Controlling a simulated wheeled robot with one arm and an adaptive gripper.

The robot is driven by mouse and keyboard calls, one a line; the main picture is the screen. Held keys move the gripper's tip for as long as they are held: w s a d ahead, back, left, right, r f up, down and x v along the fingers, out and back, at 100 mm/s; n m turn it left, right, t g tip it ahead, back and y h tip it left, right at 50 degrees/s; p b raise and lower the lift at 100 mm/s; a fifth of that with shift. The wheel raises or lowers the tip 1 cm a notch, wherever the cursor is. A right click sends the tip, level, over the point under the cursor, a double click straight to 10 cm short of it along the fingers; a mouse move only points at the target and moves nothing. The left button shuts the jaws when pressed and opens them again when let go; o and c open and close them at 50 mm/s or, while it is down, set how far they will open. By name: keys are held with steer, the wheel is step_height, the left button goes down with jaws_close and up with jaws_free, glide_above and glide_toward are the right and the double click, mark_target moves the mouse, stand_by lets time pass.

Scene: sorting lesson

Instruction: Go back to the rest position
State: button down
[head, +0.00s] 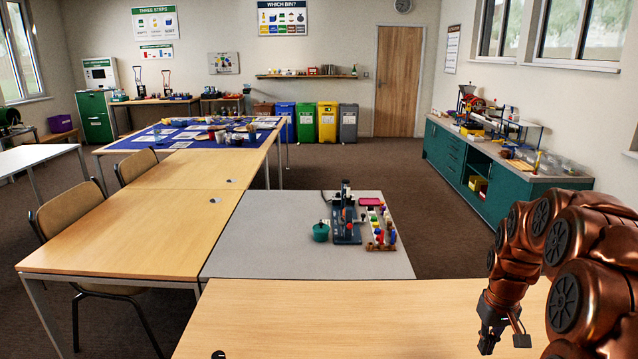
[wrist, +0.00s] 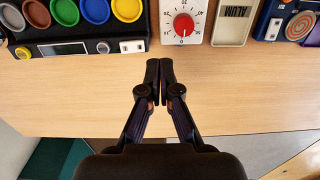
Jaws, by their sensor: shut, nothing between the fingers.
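My gripper (head: 503,332) hangs at the lower right of the head view, at the end of my copper-coloured arm, in front of the right part of the near wooden table (head: 330,318). In the wrist view my gripper (wrist: 166,75) has its two black fingers together, with nothing between them. It is over a bare strip of light wooden tabletop (wrist: 80,118). The fingertips point toward a row of things along the top of that view. How high the fingers are above the wood I cannot tell.
In the wrist view, a black holder with coloured cups (wrist: 95,10), a red timer (wrist: 183,20) and a tray labelled ALUM (wrist: 234,22) stand beyond the fingertips. In the head view, a device (head: 346,215) and a teal pot (head: 321,232) stand on the grey table (head: 280,262).

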steer(key=s+a+r, duration=0.7)
steer(key=s+a, duration=0.5)
steer(key=a, duration=0.2)
steer(key=s+a, duration=0.3)
steer(key=s, duration=0.6)
steer(key=s+a+r+g, duration=0.1)
steer(key=s+a, duration=0.3)
steer(key=s, duration=0.5)
steer(key=shift+r+n+g+p, duration=0.2)
steer(key=shift+n+g+p, duration=0.1)
steer(key=shift+p, duration=0.15)
steer(key=shift+d, duration=0.1)
